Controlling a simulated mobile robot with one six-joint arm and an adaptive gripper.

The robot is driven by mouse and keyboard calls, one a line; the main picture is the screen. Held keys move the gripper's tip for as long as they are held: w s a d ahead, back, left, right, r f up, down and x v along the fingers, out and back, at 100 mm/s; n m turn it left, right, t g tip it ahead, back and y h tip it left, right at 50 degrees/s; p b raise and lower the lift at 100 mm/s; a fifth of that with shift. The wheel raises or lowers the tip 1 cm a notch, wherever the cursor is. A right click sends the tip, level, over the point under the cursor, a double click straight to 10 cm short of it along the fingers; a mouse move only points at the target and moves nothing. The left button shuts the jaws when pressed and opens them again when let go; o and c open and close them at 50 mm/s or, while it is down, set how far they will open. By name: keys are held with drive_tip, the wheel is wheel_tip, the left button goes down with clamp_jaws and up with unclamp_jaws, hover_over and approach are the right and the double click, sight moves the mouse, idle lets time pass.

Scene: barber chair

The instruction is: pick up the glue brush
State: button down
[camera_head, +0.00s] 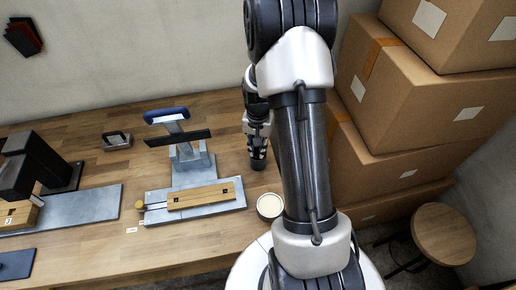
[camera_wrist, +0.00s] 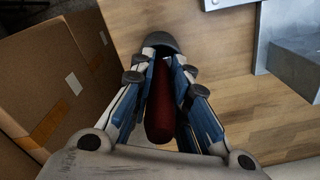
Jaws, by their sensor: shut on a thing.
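The glue brush shows in the wrist view as a thick dark red handle (camera_wrist: 160,110) lying between my fingers. My gripper (camera_wrist: 164,52) is shut on it; the gripper also shows in the head view (camera_head: 258,162), pointing down over the bench at the right of the metal fixture.
A round pot with cream contents (camera_head: 270,206) stands at the bench's front right. A metal fixture with a blue handle (camera_head: 167,115) and a wooden bar (camera_head: 205,195) stands left of my gripper. Stacked cardboard boxes (camera_head: 415,95) rise close on the right. A stool (camera_head: 443,235) is at lower right.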

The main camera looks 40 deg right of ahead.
wheel_tip(320, 180, up, 20)
drive_tip(key=p, duration=0.4)
drive_tip(key=shift+f, duration=0.15)
idle(0.4)
